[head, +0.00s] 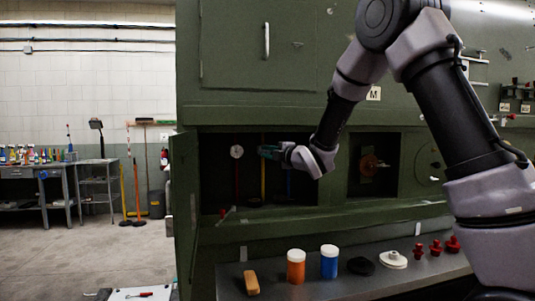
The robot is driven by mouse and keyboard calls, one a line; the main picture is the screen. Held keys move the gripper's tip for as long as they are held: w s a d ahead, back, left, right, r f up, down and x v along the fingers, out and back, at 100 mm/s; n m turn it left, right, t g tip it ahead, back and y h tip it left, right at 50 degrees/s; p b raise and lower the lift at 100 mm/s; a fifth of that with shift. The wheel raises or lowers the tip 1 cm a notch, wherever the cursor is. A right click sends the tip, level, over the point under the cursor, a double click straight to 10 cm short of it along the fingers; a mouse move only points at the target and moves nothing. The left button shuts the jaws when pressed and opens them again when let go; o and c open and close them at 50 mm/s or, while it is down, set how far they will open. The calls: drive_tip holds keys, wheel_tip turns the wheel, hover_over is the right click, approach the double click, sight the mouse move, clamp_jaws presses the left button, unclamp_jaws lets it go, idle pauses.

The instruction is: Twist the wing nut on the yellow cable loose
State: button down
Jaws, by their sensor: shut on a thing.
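The yellow cable (263,181) runs upright in the open bay of the green fuselage panel, between a red cable (237,181) and a blue cable (289,184). My gripper (262,152) reaches into the bay from the right, at the upper part of the yellow cable. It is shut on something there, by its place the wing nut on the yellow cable. The wing nut itself is hidden by the fingers or too small to make out.
A round white dial (236,152) sits just left of my gripper. The bay's frame and ledge (310,221) surround it closely. Below, a grey bench (345,287) holds an orange jar (296,266), a blue jar (329,262), a tan block (251,283) and red knobs (436,248).

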idle(0.5)
drive_tip(key=c, duration=0.9)
unclamp_jaws()
drive_tip(key=v, duration=1)
drive_tip(key=shift+s+d, duration=0.2)
drive_tip(key=shift+s, duration=0.15)
